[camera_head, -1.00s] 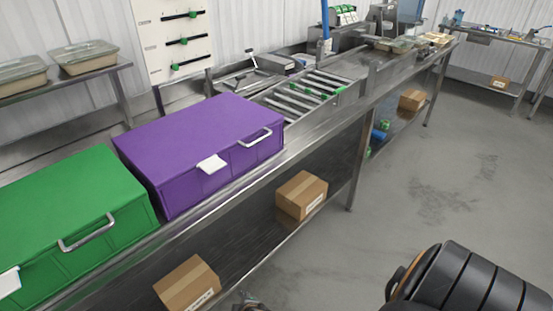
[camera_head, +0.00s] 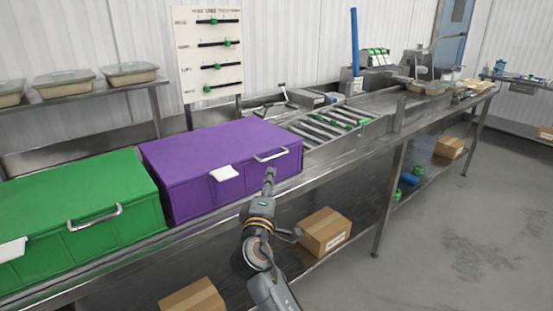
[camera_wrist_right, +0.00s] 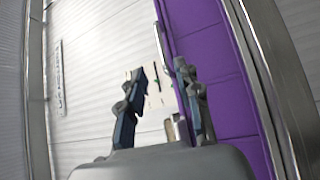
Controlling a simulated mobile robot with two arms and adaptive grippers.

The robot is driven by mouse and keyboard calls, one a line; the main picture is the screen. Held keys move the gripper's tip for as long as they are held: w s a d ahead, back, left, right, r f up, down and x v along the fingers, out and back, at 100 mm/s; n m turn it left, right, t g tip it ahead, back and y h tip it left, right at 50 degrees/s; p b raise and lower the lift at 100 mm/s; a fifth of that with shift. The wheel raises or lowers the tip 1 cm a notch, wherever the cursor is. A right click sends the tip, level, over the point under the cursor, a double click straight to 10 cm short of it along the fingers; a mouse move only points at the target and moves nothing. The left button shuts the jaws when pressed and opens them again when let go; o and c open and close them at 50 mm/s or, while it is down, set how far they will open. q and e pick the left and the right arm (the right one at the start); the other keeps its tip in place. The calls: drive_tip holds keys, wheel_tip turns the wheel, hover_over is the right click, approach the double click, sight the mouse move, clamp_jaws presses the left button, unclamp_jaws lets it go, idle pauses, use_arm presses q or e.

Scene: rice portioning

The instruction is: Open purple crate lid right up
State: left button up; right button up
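The purple crate (camera_head: 190,190) stands on the steel table with its purple lid (camera_head: 215,145) closed. It has a metal handle (camera_head: 271,156) at the right of its front face and a white tag (camera_head: 224,173) near the middle. My right gripper (camera_head: 270,174) is raised in front of the crate, just below the handle in the picture. In the right wrist view the fingers (camera_wrist_right: 162,85) are apart, and the crate's purple side (camera_wrist_right: 212,70) fills the right. I cannot tell whether a finger touches the crate. My left gripper is out of view.
A green crate (camera_head: 85,215) stands close on the left. A roller section (camera_head: 325,128) lies right of the purple crate. A white board (camera_head: 208,55) stands behind. Cardboard boxes (camera_head: 325,232) sit on the lower shelf.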

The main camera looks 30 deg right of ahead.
sight(275, 157)
drive_tip(key=p+x, duration=0.1)
drive_tip(key=x, duration=1)
drive_tip(key=shift+w+d, duration=0.3)
drive_tip(key=shift+w, duration=0.05)
drive_tip(key=shift+c, duration=0.2)
clamp_jaws()
